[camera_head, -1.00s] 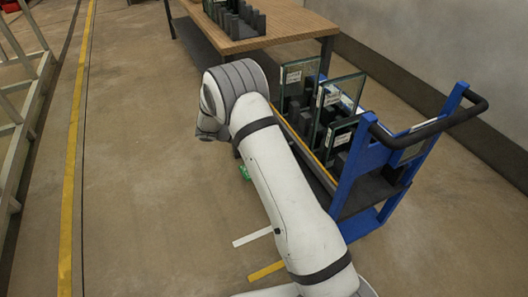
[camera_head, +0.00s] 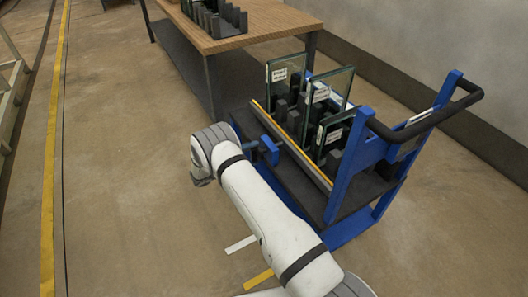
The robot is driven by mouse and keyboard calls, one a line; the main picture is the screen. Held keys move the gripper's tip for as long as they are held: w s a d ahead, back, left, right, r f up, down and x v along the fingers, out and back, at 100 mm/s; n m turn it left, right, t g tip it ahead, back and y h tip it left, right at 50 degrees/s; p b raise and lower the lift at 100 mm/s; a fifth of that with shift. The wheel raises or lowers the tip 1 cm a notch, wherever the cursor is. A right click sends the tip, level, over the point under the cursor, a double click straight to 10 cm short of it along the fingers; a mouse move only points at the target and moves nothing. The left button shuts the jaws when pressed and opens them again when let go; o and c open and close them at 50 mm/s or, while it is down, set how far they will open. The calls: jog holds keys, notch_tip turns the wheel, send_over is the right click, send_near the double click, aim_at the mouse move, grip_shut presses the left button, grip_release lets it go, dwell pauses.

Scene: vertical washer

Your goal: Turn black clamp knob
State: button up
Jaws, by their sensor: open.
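I cannot make out a black clamp knob. A blue bracket-like part (camera_head: 268,151) shows beside the near long side of the blue cart (camera_head: 343,186), just right of my arm's bend. Dark parts near it are too small to identify. My white arm crosses the lower middle of the view and bends near the cart's left end.
The cart carries upright glass panes (camera_head: 333,88) with labels and has a black push handle (camera_head: 430,118). A wooden-topped table (camera_head: 270,22) with a dark slotted rack (camera_head: 216,20) stands behind. The floor (camera_head: 120,170) to the left is clear.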

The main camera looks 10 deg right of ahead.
jog(key=shift+x, duration=1.2)
